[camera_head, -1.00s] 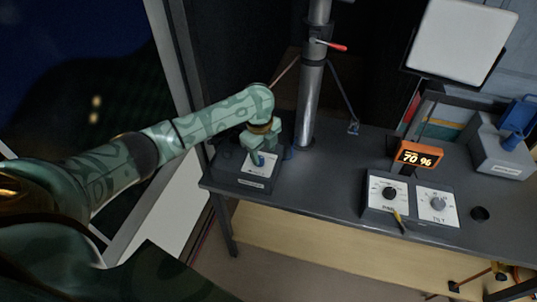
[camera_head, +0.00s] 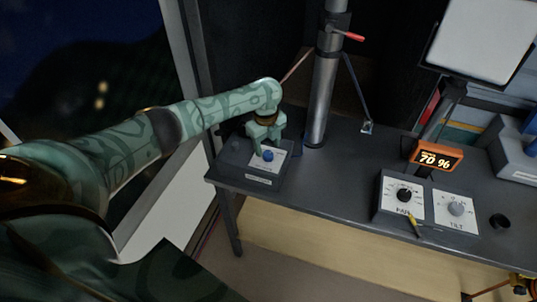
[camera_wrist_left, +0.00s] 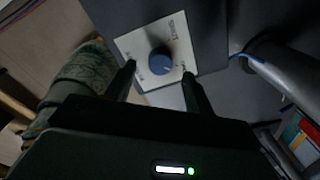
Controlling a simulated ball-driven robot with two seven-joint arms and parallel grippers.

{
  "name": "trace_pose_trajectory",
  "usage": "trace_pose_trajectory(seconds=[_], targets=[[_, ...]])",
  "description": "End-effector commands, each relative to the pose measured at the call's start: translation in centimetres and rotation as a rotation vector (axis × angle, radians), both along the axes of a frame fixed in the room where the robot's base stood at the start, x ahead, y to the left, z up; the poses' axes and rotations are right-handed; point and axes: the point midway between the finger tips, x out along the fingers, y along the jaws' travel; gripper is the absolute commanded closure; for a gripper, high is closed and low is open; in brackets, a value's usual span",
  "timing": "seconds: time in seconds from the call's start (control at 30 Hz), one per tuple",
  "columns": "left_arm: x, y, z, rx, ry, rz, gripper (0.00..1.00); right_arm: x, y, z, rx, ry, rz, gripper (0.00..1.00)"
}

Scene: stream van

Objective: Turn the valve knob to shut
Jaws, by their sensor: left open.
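The valve knob (camera_head: 268,155) is a small round blue knob on a white plate (camera_head: 281,163), set on a dark box (camera_head: 233,160) at the left end of the desk. My left gripper (camera_head: 265,142) is over the plate by the knob. In the left wrist view its two fingers (camera_wrist_left: 158,78) are apart, one on each side of the knob, with gaps between. My right gripper does not show.
A metal mast (camera_head: 323,95) with a red-handled lever (camera_head: 347,35) stands right of the box. Desk between box and panel is clear.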

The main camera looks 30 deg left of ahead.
Motion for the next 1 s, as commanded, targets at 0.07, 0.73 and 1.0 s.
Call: trace_pose_trajectory(seconds=[0.07,0.73,1.0], targets=[[0.0,0.0,-1.6,0.001,0.002,0.0,0.47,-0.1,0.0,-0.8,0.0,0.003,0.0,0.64],[0.1,0.0,-3.0,0.0,-0.001,0.0,0.91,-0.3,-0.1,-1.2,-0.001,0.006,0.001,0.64],[0.1,-0.1,-2.9,0.0,-0.001,0.018,0.91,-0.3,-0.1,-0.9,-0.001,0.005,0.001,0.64]])
